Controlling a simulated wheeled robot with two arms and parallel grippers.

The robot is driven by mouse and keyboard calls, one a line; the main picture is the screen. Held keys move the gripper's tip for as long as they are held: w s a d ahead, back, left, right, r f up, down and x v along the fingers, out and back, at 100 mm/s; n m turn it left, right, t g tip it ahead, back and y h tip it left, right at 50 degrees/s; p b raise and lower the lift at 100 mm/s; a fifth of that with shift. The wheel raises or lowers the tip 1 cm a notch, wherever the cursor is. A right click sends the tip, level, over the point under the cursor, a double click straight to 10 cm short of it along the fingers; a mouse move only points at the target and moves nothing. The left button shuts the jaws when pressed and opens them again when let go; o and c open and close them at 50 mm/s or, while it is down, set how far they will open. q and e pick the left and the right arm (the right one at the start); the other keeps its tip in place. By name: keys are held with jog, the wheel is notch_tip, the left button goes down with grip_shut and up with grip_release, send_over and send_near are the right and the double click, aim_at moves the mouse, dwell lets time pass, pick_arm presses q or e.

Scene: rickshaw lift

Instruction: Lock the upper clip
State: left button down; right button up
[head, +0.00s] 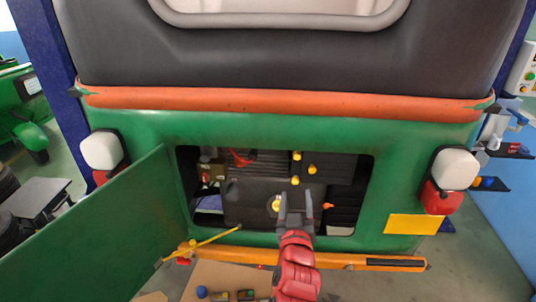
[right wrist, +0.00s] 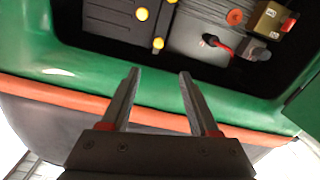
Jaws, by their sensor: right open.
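The open rear compartment (head: 350,188) of the green rickshaw holds a dark engine block. Several yellow round fittings sit on the block, such as one at the upper middle (head: 297,156), one to its right (head: 312,169) and one lower left (head: 276,205). A red part (head: 240,158) is at the upper left. I cannot tell which of these is the upper clip. My right gripper (head: 296,204) is open and empty in front of the opening. In the right wrist view its fingers (right wrist: 159,74) point toward the opening, apart from the yellow fittings (right wrist: 158,43). My left gripper is not in view.
The green door (head: 105,235) is swung open on the left. An orange bumper (head: 350,260) runs below the opening, with a yellow rod (head: 215,240) at its left. A cardboard box (head: 215,280) with small parts stands below. A yellow plate (head: 411,224) is at the right.

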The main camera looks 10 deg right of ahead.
send_near(297, 157)
jog(key=x, duration=0.7)
jog(key=shift+w+d+r, duration=0.1)
jog(key=shift+w+d, duration=0.05)
jog(key=shift+w, duration=0.25)
jog(key=shift+w+d+p, duration=0.15)
jog(key=shift+w+p, duration=0.2)
jog(key=shift+w, duration=0.25)
grip_shut()
